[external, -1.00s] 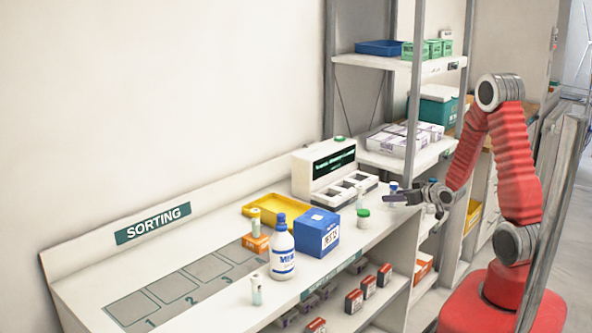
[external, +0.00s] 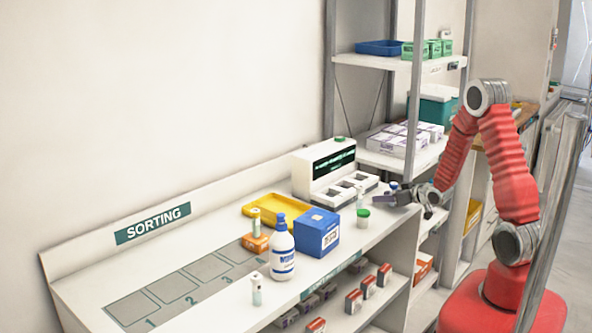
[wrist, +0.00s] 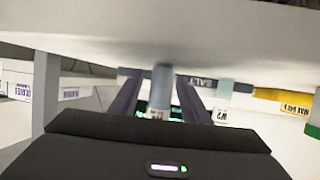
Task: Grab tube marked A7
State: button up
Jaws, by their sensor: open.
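Several small pale tubes stand about the bench: one at the front edge (external: 256,290), one by the orange box (external: 255,222), one by the white device (external: 359,200) and one with a blue-purple cap (external: 393,187) beside my gripper. I cannot read A7 on any of them. My gripper (external: 378,200) is open, low over the bench's right end. In the wrist view, which looks upside down, a pale tube (wrist: 161,80) shows between the two dark fingers (wrist: 158,98). A second pale tube (wrist: 223,90) is to its right. Contact cannot be told.
A white pot with a green lid (external: 363,213) stands close to the gripper. A blue box (external: 318,236), a white bottle (external: 282,255) and a yellow tray (external: 278,208) are further left. A shelf post (external: 413,110) rises behind the gripper.

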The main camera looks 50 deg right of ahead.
jog(key=shift+c, duration=0.4)
grip_shut()
jog(key=shift+r, duration=0.15)
notch_tip(320, 180, up, 10)
dwell(0.8)
dwell(0.4)
